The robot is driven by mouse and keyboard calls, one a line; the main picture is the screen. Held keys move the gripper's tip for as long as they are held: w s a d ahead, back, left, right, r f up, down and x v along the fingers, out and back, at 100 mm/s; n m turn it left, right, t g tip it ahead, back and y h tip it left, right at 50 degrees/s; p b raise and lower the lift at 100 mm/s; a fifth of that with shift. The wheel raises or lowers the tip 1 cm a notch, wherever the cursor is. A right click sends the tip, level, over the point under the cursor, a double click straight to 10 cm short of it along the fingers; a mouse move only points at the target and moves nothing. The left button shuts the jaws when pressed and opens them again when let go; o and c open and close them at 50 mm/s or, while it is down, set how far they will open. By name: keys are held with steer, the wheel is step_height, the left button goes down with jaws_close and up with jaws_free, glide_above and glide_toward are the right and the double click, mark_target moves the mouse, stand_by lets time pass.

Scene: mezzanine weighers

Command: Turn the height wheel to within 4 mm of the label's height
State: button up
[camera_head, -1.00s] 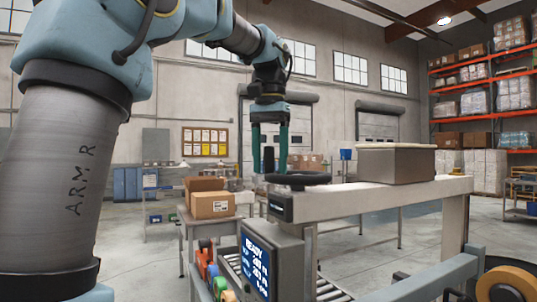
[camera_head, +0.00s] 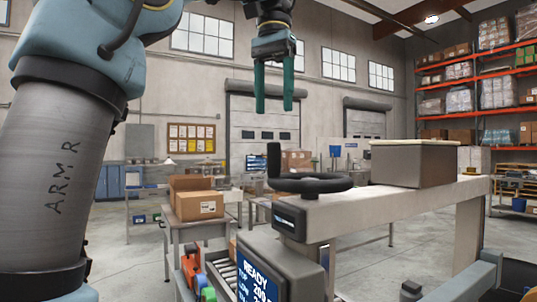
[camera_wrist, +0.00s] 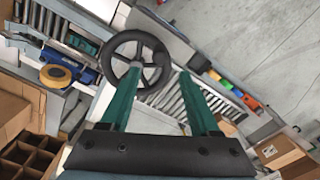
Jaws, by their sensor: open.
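The black height wheel (camera_head: 318,187), with an upright knob (camera_head: 273,160) on its left rim, lies flat on top of the grey beam (camera_head: 400,199). The wheel's spokes and hub (camera_wrist: 137,63) show in the wrist view. My gripper (camera_head: 274,108), with two green fingers, is open and empty, pointing down above the wheel and apart from it. The gripper (camera_wrist: 160,72) also shows in the wrist view, its right finger to the right of the wheel. The dark blue display (camera_head: 258,279) reads READY with rows of figures, cut off by the picture's bottom edge. I cannot make out a label's height.
A grey box with a pale lid (camera_head: 414,164) stands on the beam right of the wheel. A small dark panel (camera_head: 289,219) is on the beam's end. Cardboard boxes (camera_head: 197,205) stand on a table at left. A roller conveyor (camera_wrist: 190,97) runs below.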

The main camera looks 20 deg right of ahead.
steer(key=b, duration=0.3)
glide_toward(273, 177)
steer(key=f, duration=0.3)
steer(key=w+f, duration=0.1)
steer(key=f, duration=0.1)
steer(key=shift+d+f, duration=0.3)
jaws_close()
stand_by(1.1)
